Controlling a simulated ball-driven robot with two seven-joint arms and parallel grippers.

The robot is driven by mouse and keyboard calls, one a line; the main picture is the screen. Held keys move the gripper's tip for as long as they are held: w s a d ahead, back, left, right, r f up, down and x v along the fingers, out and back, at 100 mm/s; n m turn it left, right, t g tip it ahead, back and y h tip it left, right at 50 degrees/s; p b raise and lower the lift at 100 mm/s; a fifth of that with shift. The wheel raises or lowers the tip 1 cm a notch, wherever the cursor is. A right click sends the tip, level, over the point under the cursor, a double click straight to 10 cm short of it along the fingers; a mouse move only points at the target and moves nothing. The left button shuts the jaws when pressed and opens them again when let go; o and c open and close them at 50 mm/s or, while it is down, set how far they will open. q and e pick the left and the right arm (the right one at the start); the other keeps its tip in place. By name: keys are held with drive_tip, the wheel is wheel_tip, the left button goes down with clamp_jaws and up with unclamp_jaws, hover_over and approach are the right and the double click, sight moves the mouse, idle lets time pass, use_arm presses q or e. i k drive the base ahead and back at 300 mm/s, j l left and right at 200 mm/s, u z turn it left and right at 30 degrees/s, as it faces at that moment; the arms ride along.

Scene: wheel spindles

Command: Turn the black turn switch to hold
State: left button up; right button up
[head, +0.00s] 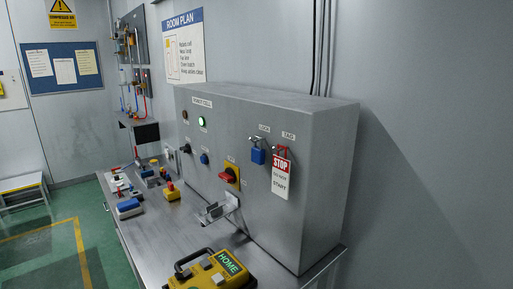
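The grey control cabinet (262,125) stands on a metal bench against the wall. A small black knob (186,148) sits on the left of its front face, and it looks like the black turn switch. It is too small to tell which way its pointer faces, and its label cannot be read. A blue round control (204,158) is just right of it. Neither of my grippers shows in the head view.
A red handle on a yellow plate (230,175), a blue padlock (258,153) and a stop tag (282,175) are further right. A metal bracket (220,208) and a yellow pendant (210,272) are in front. Small items crowd the bench's far left.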

sight(187, 149)
drive_tip(key=i+j+z, duration=0.15)
drive_tip(key=j+z, duration=0.3)
drive_tip(key=i+j+z, duration=0.1)
drive_tip(key=j+z, duration=0.25)
drive_tip(key=z, duration=0.15)
drive_tip(key=j+z, duration=0.9)
drive_tip(key=k+l, duration=0.05)
drive_tip(key=l, duration=0.05)
